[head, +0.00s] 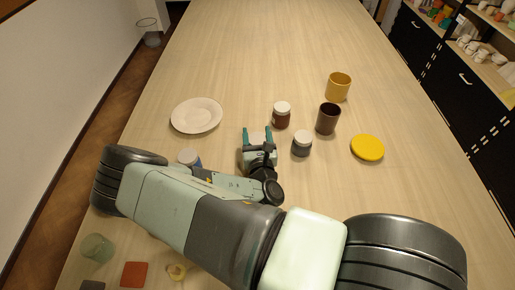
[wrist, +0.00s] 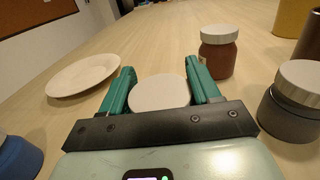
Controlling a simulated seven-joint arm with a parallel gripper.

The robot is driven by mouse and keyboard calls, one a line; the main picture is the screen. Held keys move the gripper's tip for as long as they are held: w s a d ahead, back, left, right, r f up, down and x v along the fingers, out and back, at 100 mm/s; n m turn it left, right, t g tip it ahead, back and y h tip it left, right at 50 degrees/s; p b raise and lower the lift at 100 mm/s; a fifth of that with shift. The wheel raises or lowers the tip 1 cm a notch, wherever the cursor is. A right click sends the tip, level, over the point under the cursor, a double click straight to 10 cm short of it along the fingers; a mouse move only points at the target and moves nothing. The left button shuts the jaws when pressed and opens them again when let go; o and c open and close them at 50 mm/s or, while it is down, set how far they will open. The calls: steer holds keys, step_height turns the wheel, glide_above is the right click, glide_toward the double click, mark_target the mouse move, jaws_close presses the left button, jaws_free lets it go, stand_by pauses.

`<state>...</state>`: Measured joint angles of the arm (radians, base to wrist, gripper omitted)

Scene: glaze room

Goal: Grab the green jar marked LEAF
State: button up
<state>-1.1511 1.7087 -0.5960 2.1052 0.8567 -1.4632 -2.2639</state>
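My gripper (head: 257,131) is low over the middle of the table, its teal fingers pointing away from the head camera. In the wrist view, a round white lid (wrist: 160,93) sits between the two fingers, close to both. The body under this lid is hidden, so I see neither its colour nor a label. I cannot tell whether the fingers press on it. No LEAF marking is readable anywhere. The other white-lidded jars are a red-brown one (head: 282,117), a dark grey one (head: 302,146) and a blue one (head: 190,158) partly behind my arm.
A white plate (head: 197,115) lies left of my gripper. A dark brown cup (head: 327,120), a mustard cup (head: 338,89) and a yellow disc (head: 367,148) stand to the right. A dull green cup (head: 97,248) and a red-orange tile (head: 136,274) are at the near left. The far table is clear.

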steer(key=shift+c, duration=1.4)
